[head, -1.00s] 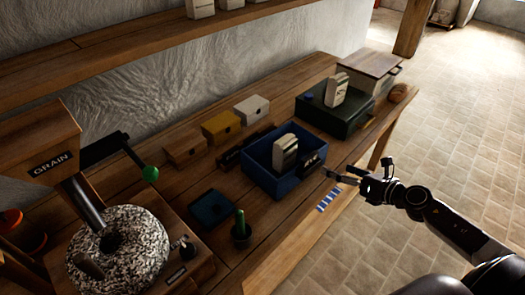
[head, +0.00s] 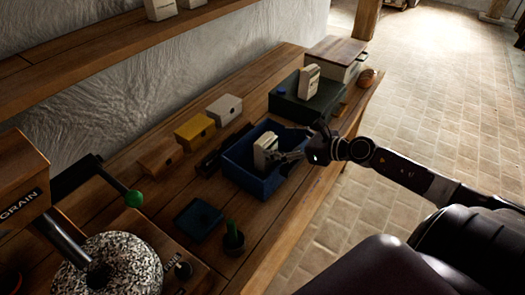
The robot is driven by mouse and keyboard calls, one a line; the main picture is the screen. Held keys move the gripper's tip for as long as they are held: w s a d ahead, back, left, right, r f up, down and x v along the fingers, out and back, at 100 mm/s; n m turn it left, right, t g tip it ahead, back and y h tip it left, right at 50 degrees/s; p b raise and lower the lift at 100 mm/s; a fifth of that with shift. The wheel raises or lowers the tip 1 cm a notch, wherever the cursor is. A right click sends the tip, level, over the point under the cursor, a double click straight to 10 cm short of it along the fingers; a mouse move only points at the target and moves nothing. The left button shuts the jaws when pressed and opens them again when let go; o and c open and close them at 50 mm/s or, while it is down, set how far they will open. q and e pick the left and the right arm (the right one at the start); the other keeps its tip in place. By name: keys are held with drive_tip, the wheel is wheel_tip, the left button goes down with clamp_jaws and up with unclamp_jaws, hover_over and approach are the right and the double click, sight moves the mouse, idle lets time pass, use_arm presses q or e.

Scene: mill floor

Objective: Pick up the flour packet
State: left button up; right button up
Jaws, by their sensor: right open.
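A pale flour packet (head: 263,150) stands in the open blue bin (head: 236,170) on the wooden bench. My right gripper (head: 283,156) reaches in from the right over the bin's right wall. Its fingers are open and close to the packet's right side; I cannot tell whether they touch it. A similar pale packet (head: 308,85) stands on the dark green box (head: 300,108) farther back. My left gripper is not in view.
Small drawer boxes, including a yellow one (head: 195,132) and a white one (head: 225,110), line the wall side. A cactus pot (head: 233,240), a dark blue tray (head: 198,220) and a grain mill (head: 120,265) stand nearer. A shelf (head: 110,50) runs above.

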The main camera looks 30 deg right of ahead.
sight(268, 141)
drive_tip(key=shift+w+a+f, duration=0.1)
drive_tip(key=shift+w, duration=0.2)
drive_tip(key=shift+w+a, duration=0.1)
drive_tip(key=shift+w, duration=0.05)
drive_tip(key=shift+w+f, duration=0.15)
drive_tip(key=shift+w, duration=0.05)
drive_tip(key=p+x, duration=0.1)
drive_tip(key=x, duration=0.3)
drive_tip(key=shift+w+f+p, duration=0.1)
drive_tip(key=shift+f+p, duration=0.1)
drive_tip(key=shift+p, duration=0.15)
drive_tip(key=shift+w+f, duration=0.15)
drive_tip(key=shift+w, duration=0.1)
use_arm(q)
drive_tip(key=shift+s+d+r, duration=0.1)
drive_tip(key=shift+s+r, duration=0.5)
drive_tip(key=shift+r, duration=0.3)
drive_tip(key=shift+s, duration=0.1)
